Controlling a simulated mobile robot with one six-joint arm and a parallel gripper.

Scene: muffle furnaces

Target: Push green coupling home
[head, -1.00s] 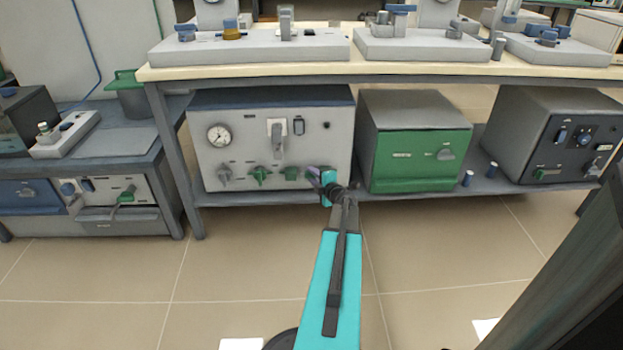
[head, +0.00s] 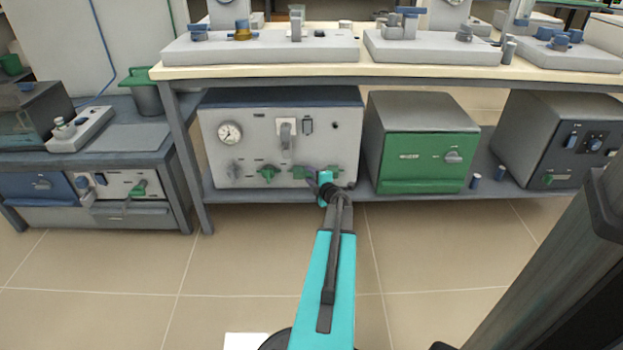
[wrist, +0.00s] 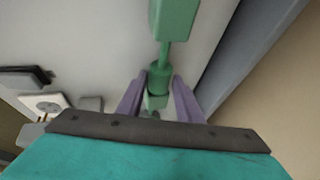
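The green coupling (wrist: 159,78) is a short green cylinder in the wrist view, joined by a thin green rod to a green block (wrist: 174,18) on a pale panel. A paler green end sticks out below it. My gripper (wrist: 159,90) has its two purple fingers on either side of the coupling, with narrow gaps visible between. In the head view my gripper (head: 317,179) is at the lower right of the white-fronted unit (head: 258,148), by green fittings (head: 300,171). There it hides the coupling.
A green-fronted furnace (head: 418,158) stands just right of my gripper on the same low shelf. Two small blue-topped cylinders (head: 474,181) stand on the shelf farther right. The bench top (head: 330,72) overhangs the unit. The floor in front is clear.

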